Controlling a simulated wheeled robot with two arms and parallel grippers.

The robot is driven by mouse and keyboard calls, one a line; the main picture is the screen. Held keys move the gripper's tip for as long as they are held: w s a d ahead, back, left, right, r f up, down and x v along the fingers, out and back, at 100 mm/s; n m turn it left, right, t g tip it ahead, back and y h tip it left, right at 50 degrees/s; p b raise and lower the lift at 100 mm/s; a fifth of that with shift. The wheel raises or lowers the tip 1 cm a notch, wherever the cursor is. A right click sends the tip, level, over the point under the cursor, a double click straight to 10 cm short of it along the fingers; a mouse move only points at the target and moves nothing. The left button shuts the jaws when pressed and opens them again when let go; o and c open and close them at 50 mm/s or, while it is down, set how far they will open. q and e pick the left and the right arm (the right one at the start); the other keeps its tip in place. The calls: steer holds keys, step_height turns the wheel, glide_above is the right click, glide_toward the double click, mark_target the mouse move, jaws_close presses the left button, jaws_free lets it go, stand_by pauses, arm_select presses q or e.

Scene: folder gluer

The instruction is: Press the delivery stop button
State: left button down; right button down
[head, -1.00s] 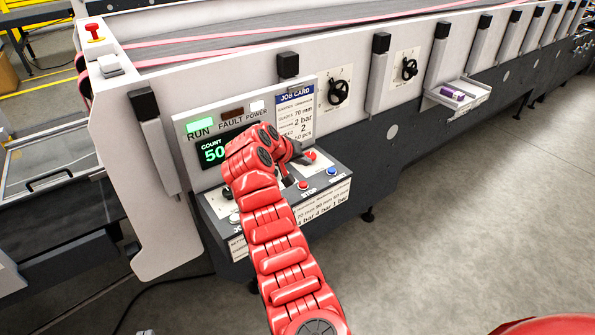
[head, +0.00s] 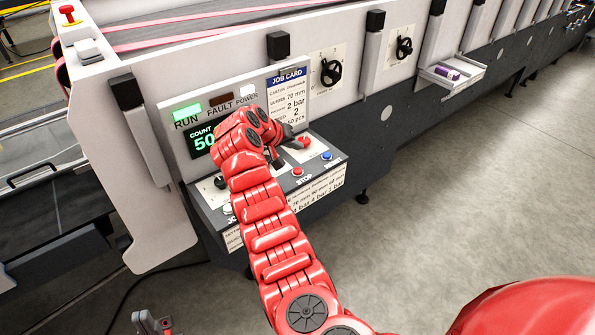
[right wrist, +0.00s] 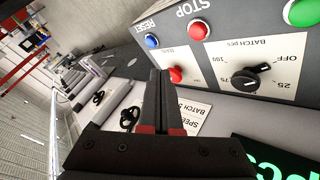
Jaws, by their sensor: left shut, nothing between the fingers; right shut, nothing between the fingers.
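A grey control panel (head: 262,205) carries a red button by the word STOP (head: 297,171), also in the right wrist view (right wrist: 199,30). Another red button (head: 67,10) stands on the machine's far left corner. I read no delivery label on any. My right gripper (right wrist: 160,75) is shut and empty over the panel, its tips beside the second red button; contact cannot be told. My left gripper (head: 152,322) is shut and empty at the bottom left, partly cut off.
A blue RESET button (head: 327,155) sits right of STOP. A black batch knob (right wrist: 245,80) and green button (right wrist: 303,12) are nearby. The lit display (head: 200,140) is partly behind my right arm. A small tray (head: 450,75) juts out at right. Floor at right is clear.

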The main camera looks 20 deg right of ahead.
steer(key=b, duration=0.2)
glide_above(296, 173)
step_height(296, 173, down, 6)
steer(key=shift+r, duration=0.25)
steer(key=shift+w+f+b, duration=0.1)
steer(key=shift+f+b, duration=0.2)
steer(key=shift+f, duration=0.25)
steer(key=shift+f, duration=0.1)
stand_by(1.1)
steer(key=shift+f+b, duration=0.3)
steer(key=shift+b, duration=0.1)
steer(key=shift+f+b, duration=0.5)
steer(key=shift+f, duration=0.05)
stand_by(0.6)
steer(key=shift+r, duration=0.1)
stand_by(0.3)
steer(key=shift+r, duration=0.8)
